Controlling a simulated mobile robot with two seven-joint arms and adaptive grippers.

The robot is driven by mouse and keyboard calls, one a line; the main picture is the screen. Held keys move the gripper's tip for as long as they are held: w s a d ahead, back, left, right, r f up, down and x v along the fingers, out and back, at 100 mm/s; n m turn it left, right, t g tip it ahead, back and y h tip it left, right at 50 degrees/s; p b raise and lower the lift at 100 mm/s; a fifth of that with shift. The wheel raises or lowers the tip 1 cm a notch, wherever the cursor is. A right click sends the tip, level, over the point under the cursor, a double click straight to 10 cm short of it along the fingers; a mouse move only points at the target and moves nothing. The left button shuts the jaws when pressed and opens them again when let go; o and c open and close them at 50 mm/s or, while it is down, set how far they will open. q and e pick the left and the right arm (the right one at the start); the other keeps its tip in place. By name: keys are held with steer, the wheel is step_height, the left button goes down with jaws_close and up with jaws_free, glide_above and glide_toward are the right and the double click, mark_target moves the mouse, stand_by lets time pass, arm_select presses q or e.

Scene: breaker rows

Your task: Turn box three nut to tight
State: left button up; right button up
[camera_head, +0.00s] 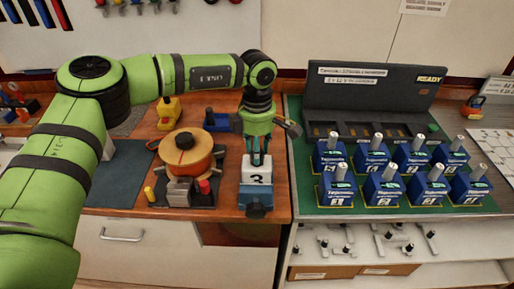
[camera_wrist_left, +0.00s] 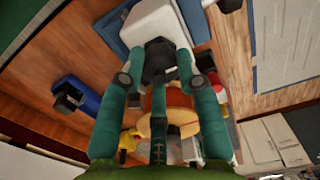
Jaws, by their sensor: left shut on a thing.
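Box three (camera_head: 257,177) is a white block marked "3", held in a blue vise-like base (camera_head: 254,205) on the wooden worktop. In the left wrist view the white box (camera_wrist_left: 160,22) is at the top. My left gripper (camera_head: 257,158) points down over the back of the box's top. In the left wrist view its teal fingers (camera_wrist_left: 160,66) are closed around a dark faceted nut (camera_wrist_left: 158,50) beside the white box. The fingers partly hide the nut, and its angle is unclear. My right gripper is not in view.
An orange round spool-like device (camera_head: 186,158) stands left of the box. Blue numbered boxes (camera_head: 409,157) stand in rows on a green mat (camera_head: 310,200) at right, before a dark case (camera_head: 370,92) with a "READY" display. A dark mat (camera_head: 122,175) lies left.

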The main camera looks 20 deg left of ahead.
arm_select(q)
steer(key=shift+f+m+b, duration=0.2)
steer(key=shift+m+b, duration=0.65)
steer(key=shift+m, duration=0.25)
steer(key=shift+m+b, duration=0.55)
steer(key=shift+m, duration=0.35)
steer(key=m+b, duration=0.1)
steer(key=m, duration=0.2)
steer(key=shift+m+b, duration=0.3)
steer(key=m+b, duration=0.1)
steer(key=m, duration=0.2)
steer(key=shift+r+m, duration=0.1)
steer(key=shift+m, duration=0.2)
steer(key=m, duration=0.3)
steer(key=shift+m+b, duration=0.3)
steer(key=shift+b, duration=0.1)
steer(key=m, duration=0.3)
steer(key=shift+m, duration=0.3)
steer(key=m, duration=0.6)
steer(key=shift+m+b, duration=0.3)
